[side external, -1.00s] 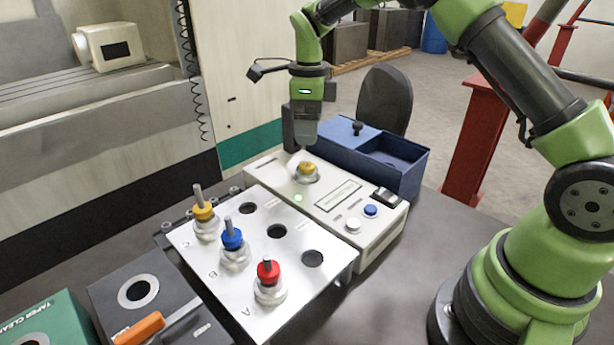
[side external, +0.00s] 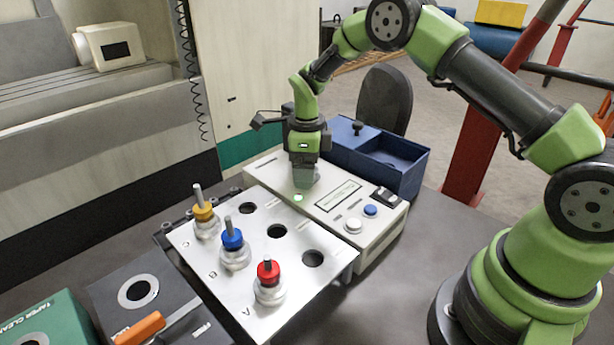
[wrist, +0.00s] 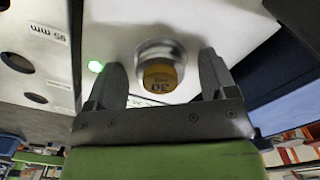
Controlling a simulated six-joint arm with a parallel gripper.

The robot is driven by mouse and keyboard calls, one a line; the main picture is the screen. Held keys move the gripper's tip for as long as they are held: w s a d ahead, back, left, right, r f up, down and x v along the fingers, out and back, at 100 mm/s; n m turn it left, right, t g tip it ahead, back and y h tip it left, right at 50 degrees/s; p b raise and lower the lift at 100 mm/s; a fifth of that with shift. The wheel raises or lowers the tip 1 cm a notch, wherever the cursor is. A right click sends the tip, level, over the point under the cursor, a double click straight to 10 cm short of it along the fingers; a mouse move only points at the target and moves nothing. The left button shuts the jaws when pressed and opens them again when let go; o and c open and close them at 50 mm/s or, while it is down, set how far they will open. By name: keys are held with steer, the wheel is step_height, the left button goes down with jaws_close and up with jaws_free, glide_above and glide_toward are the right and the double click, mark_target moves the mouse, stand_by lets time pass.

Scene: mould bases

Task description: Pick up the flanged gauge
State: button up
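The flanged gauge (wrist: 160,75) shows in the wrist view as a yellow-topped piece marked "30" with a shiny metal flange. It sits on the light-coloured instrument box (side external: 372,232). My gripper (side external: 304,180) is lowered over that spot in the side view and hides the gauge there. In the wrist view my gripper (wrist: 163,80) has one finger on each side of the gauge, with a visible gap on both sides. It is open and holds nothing.
A metal plate (side external: 262,262) in front has several holes and carries yellow (side external: 203,212), blue (side external: 232,240) and red (side external: 268,270) knobbed pieces. A blue bin (side external: 405,180) stands close behind the instrument box. A green light (wrist: 95,66) glows beside the gauge.

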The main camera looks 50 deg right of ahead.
steer(key=c, duration=1.3)
